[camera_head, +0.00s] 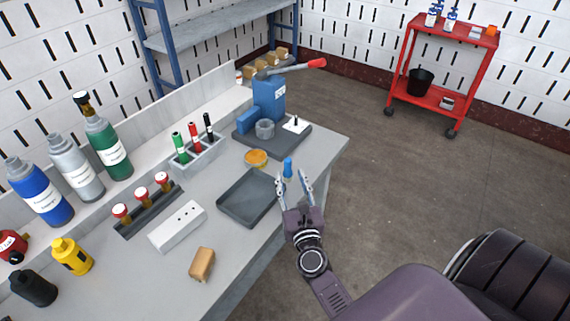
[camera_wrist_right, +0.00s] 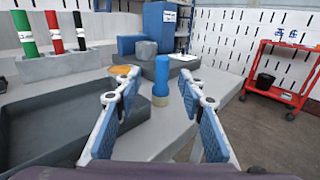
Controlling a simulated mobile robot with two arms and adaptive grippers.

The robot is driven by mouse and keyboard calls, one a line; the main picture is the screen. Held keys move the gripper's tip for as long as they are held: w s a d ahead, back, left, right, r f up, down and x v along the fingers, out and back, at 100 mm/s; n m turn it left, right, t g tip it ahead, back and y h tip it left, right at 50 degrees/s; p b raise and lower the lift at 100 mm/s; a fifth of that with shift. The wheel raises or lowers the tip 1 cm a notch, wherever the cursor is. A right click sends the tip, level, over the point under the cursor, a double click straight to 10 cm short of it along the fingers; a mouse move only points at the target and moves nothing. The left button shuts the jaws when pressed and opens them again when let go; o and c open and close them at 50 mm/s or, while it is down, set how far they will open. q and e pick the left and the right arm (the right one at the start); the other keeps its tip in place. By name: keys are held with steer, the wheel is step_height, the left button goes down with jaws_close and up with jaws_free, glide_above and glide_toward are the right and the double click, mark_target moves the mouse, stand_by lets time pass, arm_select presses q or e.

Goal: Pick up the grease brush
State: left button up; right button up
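The grease brush (camera_head: 287,168) looks like a small upright blue cylinder near the table's right edge. In the right wrist view the brush (camera_wrist_right: 162,77) shows a blue handle above a short tan lower end and stands on the grey table. My right gripper (camera_head: 292,181) is open, its two fingers pointing at the brush. In the right wrist view the brush appears in the gap between the fingers, with space on both sides; I cannot tell whether it is between the tips or just beyond them. My left gripper is out of view.
A dark shallow tray (camera_head: 246,212) lies just left of the right gripper. A round orange-topped tin (camera_head: 256,157) and a blue press (camera_head: 268,100) stand behind. Bottles and holders fill the left of the table. A red cart (camera_head: 440,100) stands apart across open floor.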

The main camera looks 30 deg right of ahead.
mark_target(289, 167)
steer(key=shift+r+x, duration=0.25)
steer(key=shift+x, duration=0.8)
steer(key=x, duration=0.2)
steer(key=f+p+x, duration=0.1)
steer(key=x, duration=0.1)
steer(key=shift+w+d, duration=0.25)
steer(key=shift+d, duration=0.05)
steer(key=shift+r, duration=0.1)
jaws_close()
